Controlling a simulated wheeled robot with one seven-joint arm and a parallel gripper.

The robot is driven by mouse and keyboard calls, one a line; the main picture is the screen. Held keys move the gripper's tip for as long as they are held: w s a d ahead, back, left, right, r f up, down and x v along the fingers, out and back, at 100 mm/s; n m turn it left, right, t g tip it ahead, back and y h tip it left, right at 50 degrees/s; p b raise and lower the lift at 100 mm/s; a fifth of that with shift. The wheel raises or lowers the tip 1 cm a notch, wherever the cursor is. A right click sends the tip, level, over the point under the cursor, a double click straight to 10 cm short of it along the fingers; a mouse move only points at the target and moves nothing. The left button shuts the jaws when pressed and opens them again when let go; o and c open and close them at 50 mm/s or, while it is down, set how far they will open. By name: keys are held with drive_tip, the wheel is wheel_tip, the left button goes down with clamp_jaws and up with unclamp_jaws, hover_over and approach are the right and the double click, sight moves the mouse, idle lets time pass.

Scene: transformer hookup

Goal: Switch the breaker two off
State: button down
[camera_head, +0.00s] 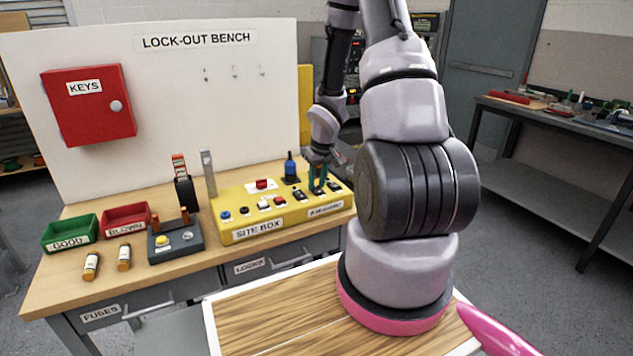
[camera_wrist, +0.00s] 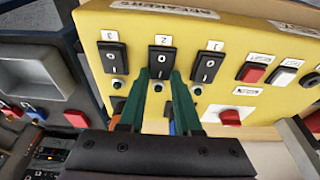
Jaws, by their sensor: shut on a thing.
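The yellow site box (camera_head: 232,234) sits on the bench, with a row of black breakers at its right end. In the wrist view, the breaker two (camera_wrist: 163,58) is the middle black rocker on the yellow panel, under a label 2. Breaker three (camera_wrist: 113,57) is to its left and breaker one (camera_wrist: 208,62) to its right. My gripper (camera_wrist: 164,76) has its green fingertips at the near end of breaker two, one on each side, shut on it. The head view shows my gripper (camera_head: 318,188) over the box's right part; the breaker is hidden there.
Red and white buttons (camera_wrist: 285,75) lie beside breaker one. A blue-handled tool (camera_head: 290,166) stands behind the breakers. A grey post (camera_head: 208,172) and a dark block with switches (camera_head: 175,243) stand left of the box. Red and green bins (camera_head: 70,233) are at the far left.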

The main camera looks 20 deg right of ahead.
drive_tip(key=c, duration=0.6)
unclamp_jaws()
drive_tip(key=v, duration=1)
drive_tip(key=shift+r, duration=0.35)
drive_tip(key=shift+s, duration=0.1)
wheel_tip(320, 180, up, 16)
drive_tip(key=m+t+h, duration=0.2)
drive_tip(key=m, duration=0.1)
hover_over(321, 196)
drive_tip(key=s+a, duration=0.4)
drive_tip(key=s, duration=0.2)
drive_tip(key=s+a+r+m+t+y, duration=0.1)
drive_tip(key=s+a+r+y, duration=0.3)
drive_tip(key=s+a+r, duration=0.4)
drive_tip(key=s+r+t, duration=0.1)
drive_tip(key=s+r, duration=0.2)
drive_tip(key=s, duration=0.1)
drive_tip(key=shift+r+m, duration=0.25)
drive_tip(key=shift+m, duration=0.05)
